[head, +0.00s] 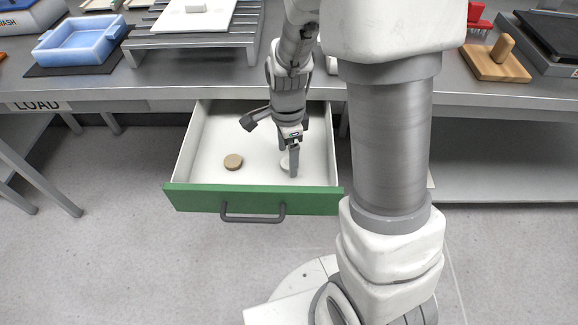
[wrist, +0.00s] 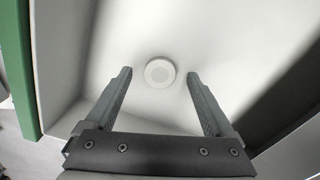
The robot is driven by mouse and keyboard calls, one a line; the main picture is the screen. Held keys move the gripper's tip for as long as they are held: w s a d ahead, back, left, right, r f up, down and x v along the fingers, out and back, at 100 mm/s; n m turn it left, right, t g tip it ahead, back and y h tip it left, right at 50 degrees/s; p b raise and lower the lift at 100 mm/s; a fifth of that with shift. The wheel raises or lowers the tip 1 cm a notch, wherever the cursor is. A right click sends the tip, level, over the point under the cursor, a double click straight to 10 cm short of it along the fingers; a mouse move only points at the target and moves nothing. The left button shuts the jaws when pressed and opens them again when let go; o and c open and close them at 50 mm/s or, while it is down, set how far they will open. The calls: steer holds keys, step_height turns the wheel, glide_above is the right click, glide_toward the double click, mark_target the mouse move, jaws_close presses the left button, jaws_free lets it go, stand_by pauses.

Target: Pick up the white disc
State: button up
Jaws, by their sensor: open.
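The white disc (wrist: 160,72) lies on the white floor of the open drawer. In the wrist view it shows between and just past the fingertips of my gripper (wrist: 158,74), with a gap on each side. My gripper is open and empty. In the head view, my gripper (head: 289,160) reaches down into the right part of the drawer, and its fingers partly hide the white disc (head: 285,164). How high the fingertips are above the drawer floor is hard to tell.
The drawer has a green front (head: 190,197) with a dark handle (head: 253,218). The bench above holds a blue tray (head: 78,47), a metal rack (head: 190,41) and a wooden block with a knob (head: 497,62).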

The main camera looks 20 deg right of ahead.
steer(key=shift+f, duration=0.7)
steer(key=shift+c, duration=0.3)
jaws_close()
steer(key=shift+r, duration=0.15)
